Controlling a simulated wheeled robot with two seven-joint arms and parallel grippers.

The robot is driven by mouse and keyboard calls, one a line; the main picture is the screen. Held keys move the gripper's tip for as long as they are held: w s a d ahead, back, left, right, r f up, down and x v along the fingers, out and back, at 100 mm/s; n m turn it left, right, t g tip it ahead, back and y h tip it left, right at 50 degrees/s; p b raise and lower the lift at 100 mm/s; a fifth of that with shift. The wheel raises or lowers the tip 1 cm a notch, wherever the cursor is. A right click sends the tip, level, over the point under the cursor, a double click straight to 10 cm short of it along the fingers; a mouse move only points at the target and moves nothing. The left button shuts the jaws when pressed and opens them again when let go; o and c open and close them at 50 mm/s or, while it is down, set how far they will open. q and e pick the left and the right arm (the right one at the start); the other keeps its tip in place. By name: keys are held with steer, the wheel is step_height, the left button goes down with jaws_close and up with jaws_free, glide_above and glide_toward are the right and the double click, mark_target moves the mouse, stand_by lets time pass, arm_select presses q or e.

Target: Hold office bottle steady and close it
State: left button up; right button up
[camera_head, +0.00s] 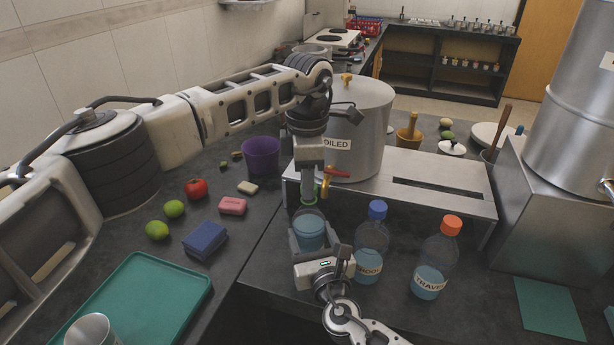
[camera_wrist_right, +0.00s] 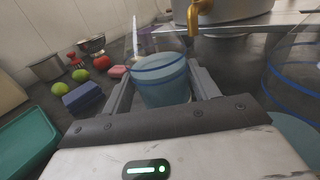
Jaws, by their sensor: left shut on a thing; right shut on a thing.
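Whether the cap is fully seated on the neck cannot be told.
A blue-capped bottle (camera_head: 371,250) and an orange-capped travel bottle (camera_head: 436,262) stand close on the right. A steel canister (camera_head: 366,105) with a red-handled tap (camera_head: 336,174) is just behind. A green tray (camera_head: 140,300) and a blue sponge (camera_head: 205,240) lie left.

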arm_select(q)
steer(key=shift+f, duration=0.5)
arm_select(e)
jaws_close()
arm_select(q)
steer(key=m, duration=0.6)
steer(key=shift+w+m, duration=0.1)
steer(key=shift+m, duration=0.3)
steer(key=m, duration=0.4)
steer(key=shift+d+m, duration=0.1)
steer(key=shift+m, duration=0.3)
steer(key=m, duration=0.7)
steer(key=shift+w+d, duration=0.1)
steer(key=m, duration=0.7)
steer(key=o, duration=0.9)
